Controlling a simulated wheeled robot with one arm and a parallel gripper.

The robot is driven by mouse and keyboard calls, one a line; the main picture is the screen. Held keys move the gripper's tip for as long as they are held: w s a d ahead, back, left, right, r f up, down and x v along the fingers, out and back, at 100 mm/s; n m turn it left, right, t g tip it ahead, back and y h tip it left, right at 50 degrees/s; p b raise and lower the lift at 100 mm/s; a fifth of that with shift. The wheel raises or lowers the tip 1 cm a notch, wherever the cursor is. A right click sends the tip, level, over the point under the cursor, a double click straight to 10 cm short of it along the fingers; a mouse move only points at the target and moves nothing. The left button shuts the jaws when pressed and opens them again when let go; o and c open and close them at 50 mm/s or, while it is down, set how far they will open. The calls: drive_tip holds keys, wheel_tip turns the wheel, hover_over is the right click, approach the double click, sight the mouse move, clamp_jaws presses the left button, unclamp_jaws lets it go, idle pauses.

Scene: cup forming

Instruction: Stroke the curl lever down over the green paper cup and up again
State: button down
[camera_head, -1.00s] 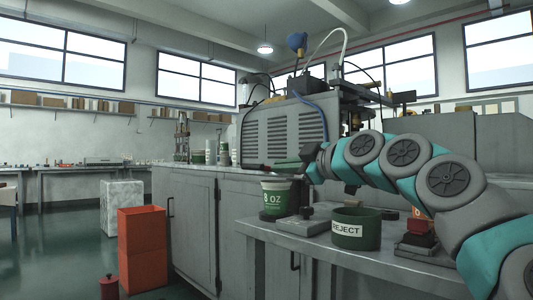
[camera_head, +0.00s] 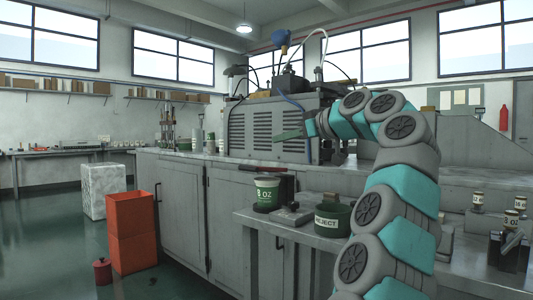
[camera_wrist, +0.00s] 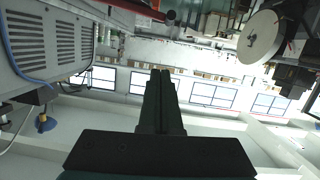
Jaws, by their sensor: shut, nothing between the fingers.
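The green paper cup (camera_head: 267,194), marked 8 OZ with a white band, stands upright at the left end of the low bench. In the wrist view my shut fingers (camera_wrist: 160,74) point away over open room. The cup cannot be made out in that view.
A green REJECT bin (camera_head: 332,219) and a grey block (camera_head: 291,213) stand to the right of the cup. The grey machine (camera_head: 262,128) is behind. Small cups and a dark stand (camera_head: 509,250) are at right.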

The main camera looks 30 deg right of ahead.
drive_tip(key=x, duration=0.6)
drive_tip(key=a+p+x, duration=0.1)
drive_tip(key=x, duration=0.3)
drive_tip(key=shift+a, duration=0.1)
wheel_tip(320, 180, down, 3)
drive_tip(key=b, duration=0.2)
drive_tip(key=shift+s+b, duration=0.1)
drive_tip(key=shift+b, duration=0.2)
drive_tip(key=shift+f, duration=0.5)
